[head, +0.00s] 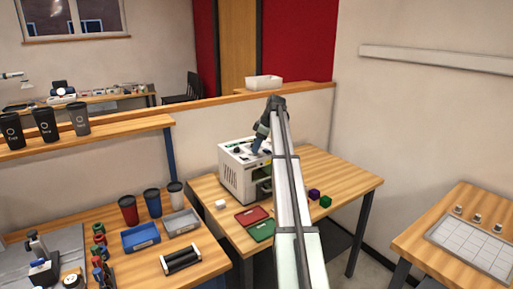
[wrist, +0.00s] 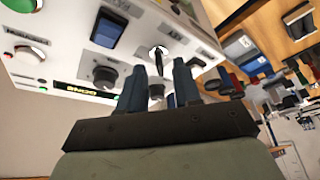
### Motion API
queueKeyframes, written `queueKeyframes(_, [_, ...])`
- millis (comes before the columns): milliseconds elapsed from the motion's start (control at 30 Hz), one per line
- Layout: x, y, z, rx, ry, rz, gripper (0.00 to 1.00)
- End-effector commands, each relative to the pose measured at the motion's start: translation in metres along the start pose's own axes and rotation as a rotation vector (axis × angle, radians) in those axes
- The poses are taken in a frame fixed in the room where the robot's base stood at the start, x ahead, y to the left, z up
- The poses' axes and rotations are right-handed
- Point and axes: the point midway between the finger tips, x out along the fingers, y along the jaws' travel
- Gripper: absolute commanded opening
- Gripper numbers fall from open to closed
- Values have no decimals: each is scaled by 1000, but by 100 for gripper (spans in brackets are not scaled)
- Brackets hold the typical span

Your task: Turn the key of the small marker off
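The small marker (head: 236,180) is a white box on the wooden table in the head view. Its control panel (wrist: 65,50) fills the upper left of the wrist view, tilted. A silver key switch (wrist: 158,54) with a dark slot or key shows on the panel. My gripper (wrist: 158,72) has its two blue-grey fingers apart, one on each side of the key switch in the picture. I cannot tell whether they touch it. In the head view my gripper (head: 257,146) is over the marker's top, small and partly hidden by my arm.
The panel also carries a blue rocker switch (wrist: 108,28), a black knob (wrist: 105,76) and a green button (wrist: 29,54). Red (head: 251,215) and green (head: 262,230) trays lie before the marker. Purple (head: 314,194) and green (head: 325,201) cubes lie to its right.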

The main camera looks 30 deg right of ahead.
Motion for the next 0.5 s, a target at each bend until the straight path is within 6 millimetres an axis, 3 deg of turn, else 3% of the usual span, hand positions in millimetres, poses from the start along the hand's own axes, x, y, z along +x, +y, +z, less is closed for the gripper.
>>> queueKeyframes(500, [-93, 2, 0, 0, 0, 2, 33])
